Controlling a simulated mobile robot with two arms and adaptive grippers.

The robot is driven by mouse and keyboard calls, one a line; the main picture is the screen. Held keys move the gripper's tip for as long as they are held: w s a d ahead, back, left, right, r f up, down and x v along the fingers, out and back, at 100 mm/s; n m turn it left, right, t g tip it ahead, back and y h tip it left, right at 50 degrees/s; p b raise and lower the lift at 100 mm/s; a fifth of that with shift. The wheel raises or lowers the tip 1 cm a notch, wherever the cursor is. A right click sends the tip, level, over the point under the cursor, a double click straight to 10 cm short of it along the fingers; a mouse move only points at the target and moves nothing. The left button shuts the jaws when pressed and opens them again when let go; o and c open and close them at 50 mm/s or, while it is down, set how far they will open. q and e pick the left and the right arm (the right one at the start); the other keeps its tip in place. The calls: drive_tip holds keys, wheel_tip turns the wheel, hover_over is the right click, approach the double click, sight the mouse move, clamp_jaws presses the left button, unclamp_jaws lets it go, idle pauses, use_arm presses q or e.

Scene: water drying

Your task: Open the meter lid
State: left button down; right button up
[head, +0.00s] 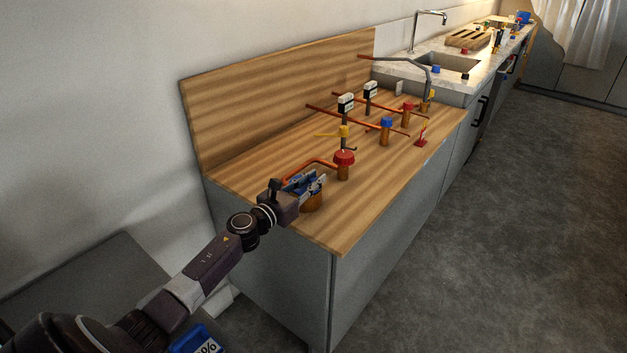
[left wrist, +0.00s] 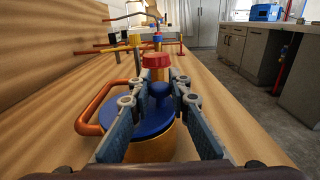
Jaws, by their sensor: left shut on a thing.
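The meter (head: 312,204) is a short brass cylinder on the near end of the wooden counter. In the left wrist view, its round blue lid (left wrist: 146,118) with a blue knob (left wrist: 160,90) lies over the brass body (left wrist: 150,149). My left gripper (head: 309,182) is over the meter, its two fingers on either side of the knob and shut on it. The lid looks roughly flat on the body; I cannot tell if there is a gap under it. The fingers hide part of the lid. My right gripper is not in view.
A red-capped brass valve (head: 344,158) stands just behind the meter, with a copper pipe (head: 310,165) beside it. A blue-capped valve (head: 386,124), black-and-white gauges (head: 346,104) and more pipes stand farther back. The wooden backsplash (head: 270,100) borders the left side. The counter's right front is clear.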

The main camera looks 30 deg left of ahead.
use_arm(q)
drive_tip(key=shift+r, duration=0.1)
